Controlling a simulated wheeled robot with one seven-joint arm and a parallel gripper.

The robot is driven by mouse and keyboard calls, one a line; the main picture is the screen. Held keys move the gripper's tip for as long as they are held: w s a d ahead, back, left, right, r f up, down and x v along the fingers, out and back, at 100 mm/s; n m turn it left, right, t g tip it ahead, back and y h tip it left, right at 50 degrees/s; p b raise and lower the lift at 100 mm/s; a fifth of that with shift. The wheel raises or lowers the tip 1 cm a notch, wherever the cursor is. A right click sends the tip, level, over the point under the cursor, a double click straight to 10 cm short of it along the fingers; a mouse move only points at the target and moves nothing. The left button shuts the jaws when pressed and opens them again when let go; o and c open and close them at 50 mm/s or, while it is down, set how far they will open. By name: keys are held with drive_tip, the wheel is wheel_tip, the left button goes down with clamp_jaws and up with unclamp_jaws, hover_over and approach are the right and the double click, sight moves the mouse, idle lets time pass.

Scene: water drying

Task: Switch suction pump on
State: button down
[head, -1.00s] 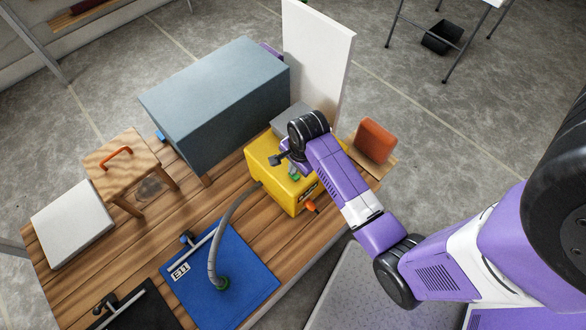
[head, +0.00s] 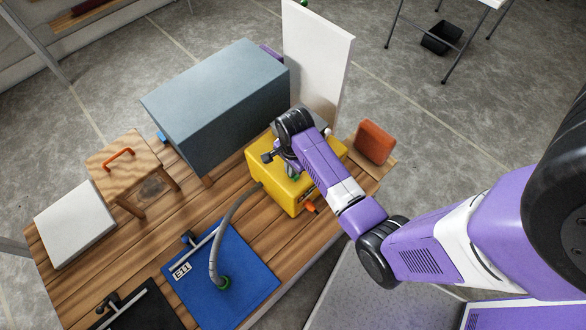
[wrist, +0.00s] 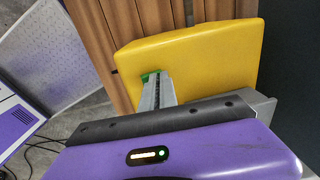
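The suction pump is the yellow box (head: 297,195) on the wooden table, with a grey hose leading from its left side. It also fills much of the upper wrist view (wrist: 205,62). A small green part (wrist: 151,76) shows on or just above its top face; I cannot tell whether it is a switch. My gripper (wrist: 157,93) is over the top of the box, its grey finger part reaching to the green part. I cannot tell whether it touches. The finger gap is not clear, and my wrist hides part of the box top in the head view.
A blue-grey box (head: 215,105) and a tall white panel (head: 318,60) stand behind the pump. An orange block (head: 374,142) is at right. A blue board (head: 240,280) with the hose (head: 218,245) lies in front. A small wooden stool (head: 125,160) stands left.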

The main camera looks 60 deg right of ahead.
sight(296, 179)
drive_tip(key=shift+s+a+f+p, duration=0.2)
drive_tip(key=shift+s+f+p, duration=0.15)
drive_tip(key=shift+s, duration=0.35)
drive_tip(key=shift+s+a+f+p, duration=0.15)
drive_tip(key=shift+s+f+p, duration=0.15)
drive_tip(key=shift+s, duration=0.35)
drive_tip(key=shift+r+p, duration=0.5)
drive_tip(key=shift+r, duration=0.05)
drive_tip(key=r+p, duration=0.2)
drive_tip(key=r, duration=0.1)
drive_tip(key=r+p, duration=0.1)
drive_tip(key=shift+w+d+r+p, duration=0.15)
drive_tip(key=shift+w+r+p, duration=0.25)
wheel_tip(296, 179, up, 9)
drive_tip(key=b, duration=0.1)
drive_tip(key=shift+s+r, duration=0.15)
drive_tip(key=shift+s, duration=0.15)
